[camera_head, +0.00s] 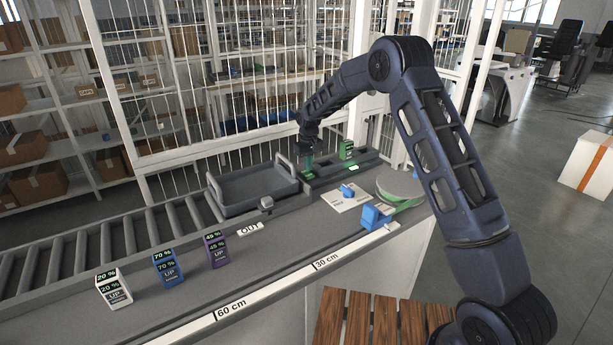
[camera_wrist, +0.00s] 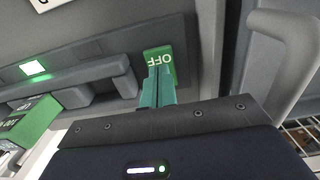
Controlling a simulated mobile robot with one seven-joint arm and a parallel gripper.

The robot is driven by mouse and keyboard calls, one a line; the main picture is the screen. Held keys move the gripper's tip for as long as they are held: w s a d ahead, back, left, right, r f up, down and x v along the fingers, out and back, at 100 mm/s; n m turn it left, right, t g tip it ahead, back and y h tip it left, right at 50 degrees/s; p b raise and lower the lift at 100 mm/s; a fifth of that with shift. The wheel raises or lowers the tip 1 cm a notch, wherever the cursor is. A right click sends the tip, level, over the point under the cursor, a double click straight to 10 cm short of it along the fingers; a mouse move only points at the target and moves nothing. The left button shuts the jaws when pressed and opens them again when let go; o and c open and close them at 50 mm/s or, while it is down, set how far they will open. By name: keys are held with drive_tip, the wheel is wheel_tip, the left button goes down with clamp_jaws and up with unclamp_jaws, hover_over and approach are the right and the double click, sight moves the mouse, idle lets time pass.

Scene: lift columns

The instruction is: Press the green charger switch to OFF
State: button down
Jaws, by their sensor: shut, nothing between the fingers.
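The green charger switch (camera_wrist: 160,55), marked OFF in white letters, shows at the top middle of the wrist view, on the grey charger. My gripper (camera_wrist: 157,72) has teal fingers that are shut and empty. The fingertips overlap the lower part of the switch in the wrist view; I cannot tell whether they touch it. In the head view my gripper (camera_head: 308,173) points down over the charger (camera_head: 369,161), and its fingers partly hide the switch. A green battery block (camera_head: 346,149) stands in the charger, and it shows at the left in the wrist view (camera_wrist: 28,124).
A lit green indicator (camera_head: 353,167) is on the charger. A grey tray (camera_head: 250,190) with raised handles stands close on its left. White (camera_head: 114,290), blue (camera_head: 168,267) and purple (camera_head: 215,249) blocks stand on the counter. A blue clamp-like object (camera_head: 375,217) sits at the front edge.

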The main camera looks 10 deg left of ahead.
sight(309, 174)
drive_tip(key=shift+r, duration=2.45)
drive_tip(key=s+d+r+m+t, duration=0.1)
drive_tip(key=s+d+r, duration=0.3)
drive_tip(key=d+r, duration=0.5)
drive_tip(key=s+d+r+m, duration=0.25)
drive_tip(key=d+r, duration=0.35)
drive_tip(key=d, duration=0.5)
drive_tip(key=s+d+r+m+t, duration=0.1)
drive_tip(key=s+d+r, duration=0.3)
drive_tip(key=d+r, duration=0.5)
drive_tip(key=s+d+r+m+t, duration=0.1)
drive_tip(key=s+d+r+m, duration=0.1)
drive_tip(key=s+d, duration=1.2)
drive_tip(key=s+d+f+m, duration=0.1)
drive_tip(key=s+d, duration=0.3)
drive_tip(key=s, duration=0.4)
drive_tip(key=s+d+f+m+t, duration=0.1)
drive_tip(key=s+d+f, duration=0.2)
drive_tip(key=s, duration=0.5)
drive_tip(key=shift+d+t, duration=0.3)
drive_tip(key=shift+d, duration=0.15)
